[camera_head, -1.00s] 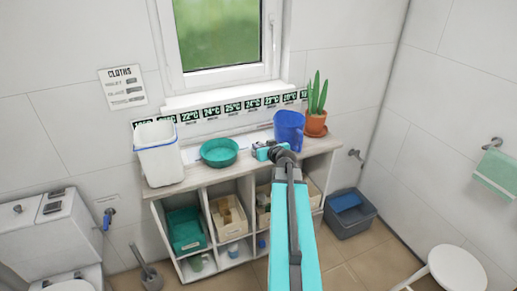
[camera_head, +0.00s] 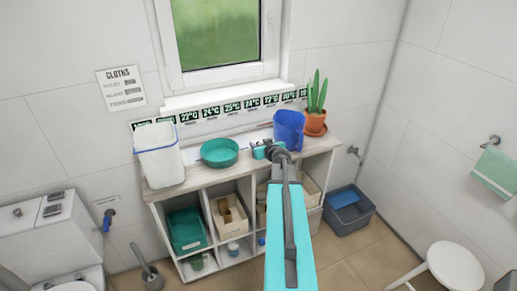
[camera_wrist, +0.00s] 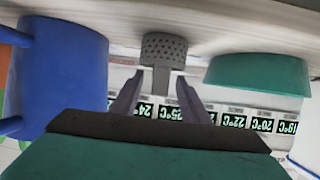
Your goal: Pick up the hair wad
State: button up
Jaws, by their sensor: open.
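I cannot make out a hair wad in either view. In the wrist view a grey perforated cylinder with a narrow stem (camera_wrist: 164,48) is on the shelf top, ahead of my gripper (camera_wrist: 158,92) and in line with the gap between its fingers. In the head view my gripper (camera_head: 260,151) is low over the cart top, between the teal bowl and the blue jug, and my arm hides part of the surface.
A teal bowl (camera_head: 220,153) and white bin (camera_head: 160,158) stand left of my gripper. A blue jug (camera_head: 289,130) and potted plant (camera_head: 316,110) stand right. The jug also shows close by in the wrist view (camera_wrist: 62,75). Shelves below hold boxes.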

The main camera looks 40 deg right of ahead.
grip_shut()
jog(key=shift+r, duration=0.15)
dwell(0.4)
notch_tip(320, 180, up, 10)
jog(key=b, duration=0.2)
dwell(0.6)
dwell(0.5)
